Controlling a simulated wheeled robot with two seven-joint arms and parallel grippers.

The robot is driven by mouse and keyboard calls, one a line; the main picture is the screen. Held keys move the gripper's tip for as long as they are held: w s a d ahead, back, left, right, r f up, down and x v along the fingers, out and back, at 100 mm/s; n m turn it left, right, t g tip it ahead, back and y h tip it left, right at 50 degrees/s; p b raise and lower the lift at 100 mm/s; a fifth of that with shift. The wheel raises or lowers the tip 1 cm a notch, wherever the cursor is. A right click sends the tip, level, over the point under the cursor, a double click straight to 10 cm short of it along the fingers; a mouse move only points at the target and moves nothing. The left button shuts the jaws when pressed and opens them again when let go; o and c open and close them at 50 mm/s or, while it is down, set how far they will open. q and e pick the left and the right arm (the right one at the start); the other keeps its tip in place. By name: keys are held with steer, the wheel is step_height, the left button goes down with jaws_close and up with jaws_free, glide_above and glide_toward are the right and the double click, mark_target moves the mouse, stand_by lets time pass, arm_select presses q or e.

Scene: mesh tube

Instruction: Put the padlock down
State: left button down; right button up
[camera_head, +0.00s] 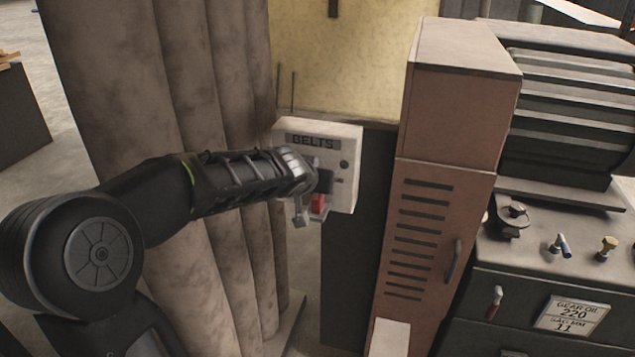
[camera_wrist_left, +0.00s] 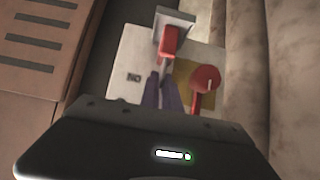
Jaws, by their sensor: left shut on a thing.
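A grey panel box labelled BELTS (camera_head: 345,165) stands beside the tall cabinet. My left gripper (camera_head: 312,198) is in front of its lower part, with the fingertips partly hidden by the wrist in the head view. In the left wrist view the fingers (camera_wrist_left: 165,90) are close together, shut on a small red padlock (camera_wrist_left: 170,41) at their tips. A red block at the tips, seemingly the padlock (camera_head: 318,203), shows in the head view. A small grey box-like part (camera_wrist_left: 174,17) lies just beyond the padlock; whether they touch I cannot tell. My right gripper is not in view.
A red round-ended handle (camera_wrist_left: 204,78) sits on a yellow patch of the panel, close beside the fingers. Thick stained columns (camera_head: 140,90) stand left of the panel. A brown vented cabinet (camera_head: 425,240) and a dark machine (camera_head: 560,265) stand right.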

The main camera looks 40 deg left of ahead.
arm_select(q)
steer(key=c, duration=1.6)
jaws_free()
steer(key=shift+r, duration=0.1)
steer(key=v, duration=1.2)
steer(key=shift+b, duration=0.4)
